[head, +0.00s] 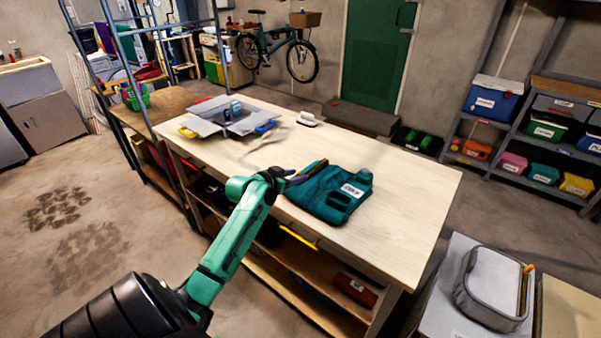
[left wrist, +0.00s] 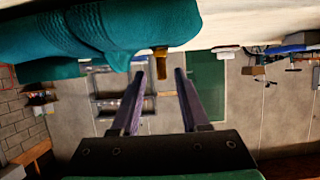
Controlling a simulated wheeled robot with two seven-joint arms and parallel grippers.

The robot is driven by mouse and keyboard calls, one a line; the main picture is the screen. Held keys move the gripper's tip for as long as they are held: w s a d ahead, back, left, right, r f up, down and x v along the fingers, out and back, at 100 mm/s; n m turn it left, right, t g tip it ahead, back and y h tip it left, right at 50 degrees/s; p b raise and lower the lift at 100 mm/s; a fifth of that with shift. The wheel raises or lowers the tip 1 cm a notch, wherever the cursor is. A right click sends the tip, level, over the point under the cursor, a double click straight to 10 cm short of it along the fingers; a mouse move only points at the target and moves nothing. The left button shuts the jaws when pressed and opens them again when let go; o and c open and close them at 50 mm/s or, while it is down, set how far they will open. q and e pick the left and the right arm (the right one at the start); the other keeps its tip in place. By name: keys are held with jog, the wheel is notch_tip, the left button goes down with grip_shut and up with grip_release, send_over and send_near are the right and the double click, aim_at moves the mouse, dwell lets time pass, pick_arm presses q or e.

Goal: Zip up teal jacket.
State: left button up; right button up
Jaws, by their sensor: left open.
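The teal jacket (head: 318,201) lies folded on the wooden workbench, with a white label on it. A brown-orange strip runs along its upper left edge. My left gripper (head: 300,177) is at that left edge, over the bench. In the left wrist view, which is upside down, the teal cloth (left wrist: 95,32) fills the upper left. A small brown-gold tab (left wrist: 160,62), perhaps the zipper pull, sticks out from the cloth near the fingertips. My left gripper (left wrist: 170,75) is open there, with nothing clearly between its fingers. My right gripper is not in view.
The workbench (head: 410,190) is bare to the right of the jacket. A grey open box (head: 215,118), a white brush-like item (head: 307,119) and a beige cloth or strap lie farther back. A grey zipped case (head: 492,290) stands on a white cabinet at front right.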

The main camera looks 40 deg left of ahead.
pick_arm(q)
jog(key=shift+x, duration=1.15)
jog(key=shift+a+f, duration=0.1)
jog(key=shift+a, duration=0.05)
grip_shut()
dwell(0.4)
